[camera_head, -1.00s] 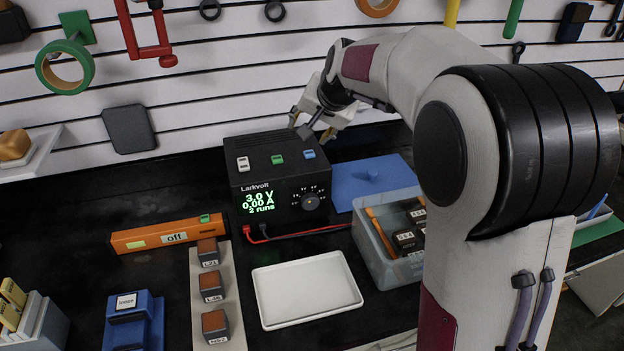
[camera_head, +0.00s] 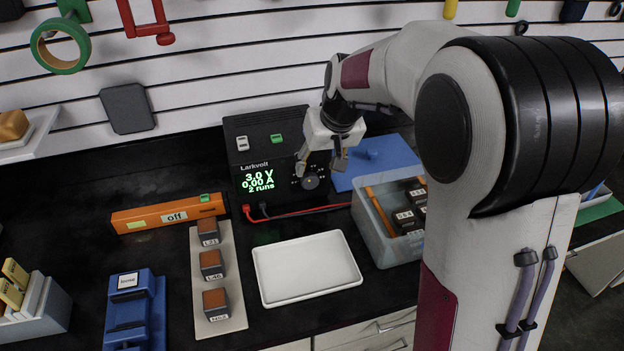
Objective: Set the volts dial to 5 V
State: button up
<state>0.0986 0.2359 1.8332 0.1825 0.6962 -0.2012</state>
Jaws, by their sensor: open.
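The black Larkvolt power supply (camera_head: 262,150) stands at the back of the bench. Its green display (camera_head: 259,182) reads 3.0 V, 0.00 A and 2 runs. The round grey volts dial (camera_head: 311,183) is on the right of its front face, with scale marks around it partly hidden by my gripper. My gripper (camera_head: 320,168) is open and points down in front of the supply. Its fingers are spread just above and to either side of the dial; I cannot tell whether they touch it.
Red and black leads (camera_head: 300,213) run right from the supply to a grey bin (camera_head: 378,238). A white tray (camera_head: 305,268) lies in front. An orange bar labelled "off" (camera_head: 165,216) and a strip of labelled blocks (camera_head: 212,270) lie left.

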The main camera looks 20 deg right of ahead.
aim_at(311, 181)
jog(key=shift+f, duration=0.1)
jog(key=shift+x, duration=3.8)
jog(key=shift+w, duration=0.1)
jog(key=c, duration=1.1)
